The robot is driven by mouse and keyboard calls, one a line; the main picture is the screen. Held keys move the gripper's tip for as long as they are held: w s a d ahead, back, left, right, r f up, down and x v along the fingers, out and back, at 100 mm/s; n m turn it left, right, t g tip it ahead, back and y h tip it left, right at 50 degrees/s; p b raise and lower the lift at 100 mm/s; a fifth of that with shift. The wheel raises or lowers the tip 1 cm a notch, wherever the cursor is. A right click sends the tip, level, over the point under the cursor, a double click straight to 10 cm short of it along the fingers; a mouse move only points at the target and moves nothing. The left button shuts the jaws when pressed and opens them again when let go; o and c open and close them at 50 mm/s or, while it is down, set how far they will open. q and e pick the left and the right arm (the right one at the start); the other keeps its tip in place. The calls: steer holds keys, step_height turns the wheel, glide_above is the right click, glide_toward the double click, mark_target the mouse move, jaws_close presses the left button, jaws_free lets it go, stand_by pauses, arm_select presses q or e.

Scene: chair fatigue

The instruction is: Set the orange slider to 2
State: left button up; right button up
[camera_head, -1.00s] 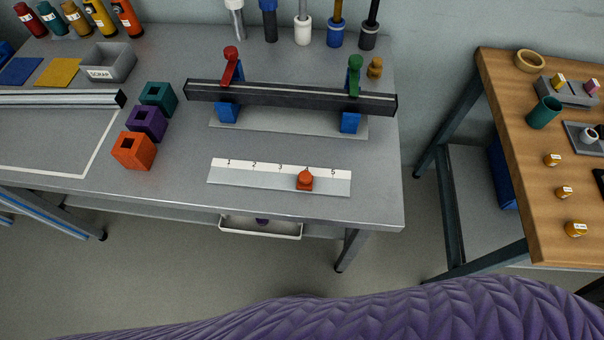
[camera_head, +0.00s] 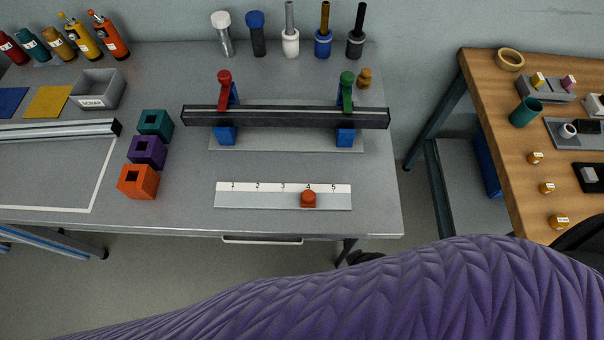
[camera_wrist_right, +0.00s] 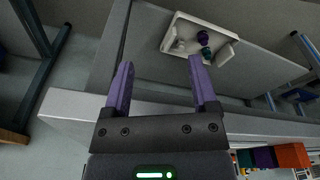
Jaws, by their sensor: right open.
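The orange slider (camera_head: 308,199) sits on a pale scale strip (camera_head: 260,200) near the table's front edge, at the mark 4. The strip carries the numbers 1 to 5 from left to right. My right gripper (camera_wrist_right: 160,85) shows in the right wrist view with its two purple fingers apart and nothing between them. It is near the table's edge, away from the slider, which that view does not show. My left gripper is not in view.
A black rail on blue supports (camera_head: 285,117) with red and green levers stands behind the strip. Orange, purple (camera_head: 147,152) and teal cubes stand to the left. A white tray (camera_wrist_right: 195,40) with small items shows in the wrist view. A wooden table (camera_head: 500,130) is on the right.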

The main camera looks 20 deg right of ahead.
steer(key=w+a+r+m+y+p, duration=0.1)
steer(key=w+a+r+p, duration=0.15)
steer(key=r, duration=0.85)
steer(key=w+a+r+p, duration=0.1)
steer(key=w+r+p, duration=0.3)
steer(key=r, duration=0.7)
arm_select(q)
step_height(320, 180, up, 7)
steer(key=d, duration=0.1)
arm_select(e)
steer(key=m+g+h, duration=0.1)
steer(key=m+g, duration=0.1)
steer(key=m, duration=0.5)
glide_toward(308, 195)
step_height(308, 195, down, 9)
steer(key=b, duration=0.5)
steer(key=shift+f+b, duration=0.15)
steer(key=shift+b, duration=0.15)
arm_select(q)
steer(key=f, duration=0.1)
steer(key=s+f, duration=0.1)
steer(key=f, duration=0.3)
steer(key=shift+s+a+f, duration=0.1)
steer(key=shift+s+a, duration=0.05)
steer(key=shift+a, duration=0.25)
